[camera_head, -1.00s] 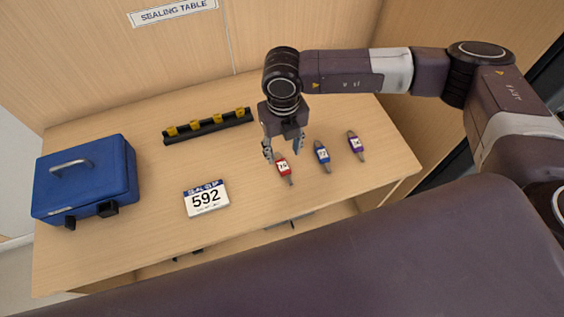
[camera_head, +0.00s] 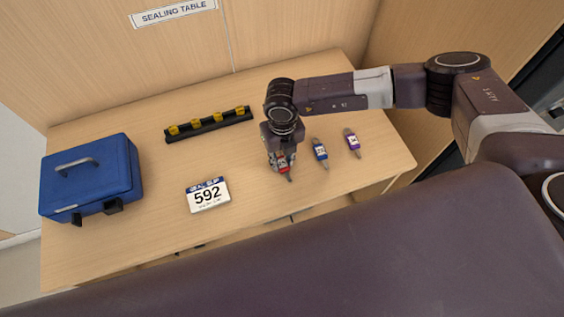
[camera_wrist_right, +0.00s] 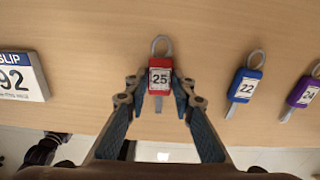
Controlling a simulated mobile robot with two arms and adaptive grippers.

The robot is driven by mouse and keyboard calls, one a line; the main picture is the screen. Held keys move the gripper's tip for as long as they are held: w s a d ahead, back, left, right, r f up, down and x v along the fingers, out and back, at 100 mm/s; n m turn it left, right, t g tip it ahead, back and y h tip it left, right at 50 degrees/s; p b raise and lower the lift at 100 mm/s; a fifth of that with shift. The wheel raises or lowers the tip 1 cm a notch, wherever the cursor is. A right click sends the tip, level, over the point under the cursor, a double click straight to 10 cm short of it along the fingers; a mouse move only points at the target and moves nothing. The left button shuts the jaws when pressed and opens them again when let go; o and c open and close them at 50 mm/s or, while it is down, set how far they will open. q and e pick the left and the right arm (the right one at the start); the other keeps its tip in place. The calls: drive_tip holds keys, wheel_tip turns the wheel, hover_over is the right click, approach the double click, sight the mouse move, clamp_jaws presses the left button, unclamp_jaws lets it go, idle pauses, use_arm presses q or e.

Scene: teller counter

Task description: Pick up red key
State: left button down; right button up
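The red key (camera_head: 284,168) lies on the table, partly hidden behind the fingers of my right gripper (camera_head: 282,160) in the head view. In the right wrist view the red key (camera_wrist_right: 160,77) shows the number 25, with its ring pointing away from the gripper. My right gripper (camera_wrist_right: 158,100) is open there, with one finger on each side of the red tag. I cannot tell whether the fingers touch it. My left gripper is not in view.
A blue key (camera_head: 320,151) marked 22 and a purple key (camera_head: 352,141) marked 24 lie to the right. A 592 slip sign (camera_head: 208,196), a blue case (camera_head: 88,178) and a black rack with yellow pieces (camera_head: 208,125) stand to the left on the table (camera_head: 150,235).

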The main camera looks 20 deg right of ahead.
sight(282, 164)
drive_tip(key=c, duration=0.4)
drive_tip(key=shift+r, duration=0.1)
wheel_tip(282, 164, up, 20)
drive_tip(key=b, duration=0.4)
idle(0.5)
